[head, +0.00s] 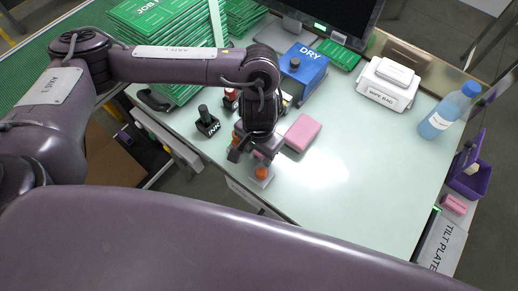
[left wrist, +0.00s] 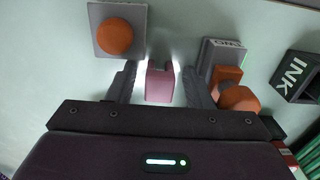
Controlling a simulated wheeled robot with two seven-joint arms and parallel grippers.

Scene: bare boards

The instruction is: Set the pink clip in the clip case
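In the left wrist view a small pink piece (left wrist: 160,86), which looks like the pink clip, lies between the two fingers of my left gripper (left wrist: 160,80). The fingers are apart, with a narrow gap on each side of the piece. In the head view my left gripper (head: 250,153) points down near the table's front edge and hides this piece. I cannot pick out a thing clearly marked as the clip case. My right gripper is not in view.
A grey plate with an orange knob (head: 261,173) is close in front of the gripper. The table's right middle is clear.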

